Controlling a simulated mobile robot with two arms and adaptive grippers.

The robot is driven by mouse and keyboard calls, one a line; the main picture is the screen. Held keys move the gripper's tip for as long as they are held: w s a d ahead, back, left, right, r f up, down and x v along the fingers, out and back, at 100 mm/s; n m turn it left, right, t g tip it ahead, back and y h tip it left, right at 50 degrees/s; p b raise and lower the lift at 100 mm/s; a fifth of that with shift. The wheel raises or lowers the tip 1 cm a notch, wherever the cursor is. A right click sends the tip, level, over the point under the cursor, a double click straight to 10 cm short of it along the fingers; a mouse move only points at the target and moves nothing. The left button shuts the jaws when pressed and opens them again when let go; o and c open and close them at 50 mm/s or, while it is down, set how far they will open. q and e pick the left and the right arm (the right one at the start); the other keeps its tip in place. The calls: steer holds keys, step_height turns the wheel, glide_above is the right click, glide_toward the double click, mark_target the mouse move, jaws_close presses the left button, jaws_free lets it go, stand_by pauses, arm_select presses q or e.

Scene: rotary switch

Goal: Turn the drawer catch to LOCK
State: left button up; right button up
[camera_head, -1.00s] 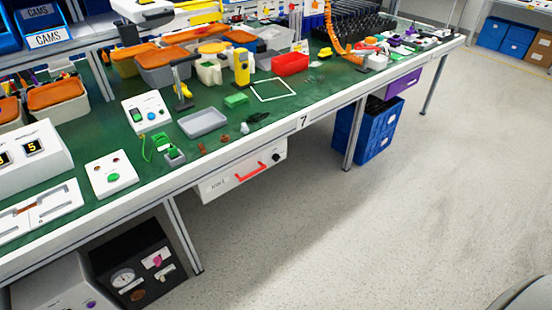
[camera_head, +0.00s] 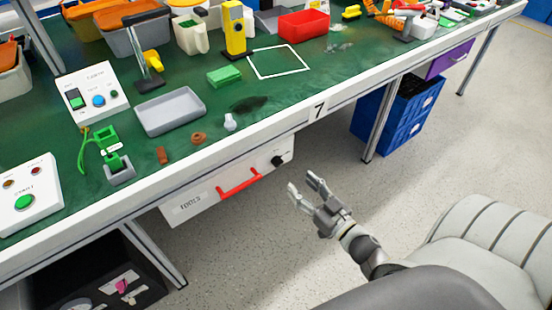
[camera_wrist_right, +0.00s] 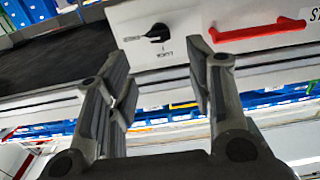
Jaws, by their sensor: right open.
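The drawer catch is a black rotary knob (camera_head: 277,161) on the right end of a white drawer front (camera_head: 190,205) under the bench. In the right wrist view, the knob (camera_wrist_right: 157,33) shows near the top with a small white mark on it and lettering just below it, which appears upside down. My right gripper (camera_head: 304,182) is open and empty, in front of and to the lower right of the knob, apart from it. In the right wrist view, the gripper's two fingers (camera_wrist_right: 160,80) stand apart below the knob. My left gripper is not in view.
A red handle (camera_head: 239,183) sits on the drawer front beside the knob. The bench edge (camera_head: 262,133) overhangs the drawer. Blue crates (camera_head: 405,120) stand under the bench at right, by a metal leg (camera_head: 384,118). The floor in front is clear.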

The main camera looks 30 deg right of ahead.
mark_target(280, 165)
steer(key=w, duration=0.8)
steer(key=shift+w+a+b, duration=0.3)
steer(key=shift+a, duration=0.1)
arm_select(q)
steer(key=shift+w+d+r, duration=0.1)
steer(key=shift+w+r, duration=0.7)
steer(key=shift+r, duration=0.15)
arm_select(e)
steer(key=shift+w, duration=0.75)
steer(key=shift+c, duration=0.5)
steer(key=c, duration=0.9)
